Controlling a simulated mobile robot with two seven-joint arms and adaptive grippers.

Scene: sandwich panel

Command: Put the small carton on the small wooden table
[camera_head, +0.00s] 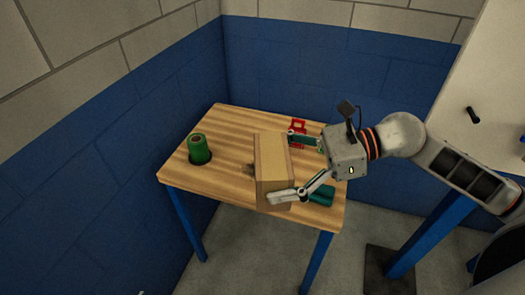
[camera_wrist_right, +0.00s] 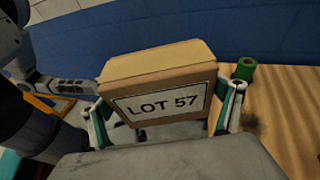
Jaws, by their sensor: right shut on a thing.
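The small carton (camera_head: 272,165) is a brown box at the small wooden table (camera_head: 225,128), near its middle and right part. In the right wrist view the carton (camera_wrist_right: 160,72) shows a white label reading "LOT 57". My right gripper (camera_head: 285,165) is shut on the carton, with one finger at each end; its fingers also show on both sides of the box in the wrist view (camera_wrist_right: 165,108). Whether the carton's underside touches the tabletop is hidden from these views. My left gripper is not in view.
A green roll (camera_head: 199,149) stands on the table's left side. A red object (camera_head: 298,125) lies near the back edge behind the carton. Blue walls close in the table's back and left. The left front tabletop is clear.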

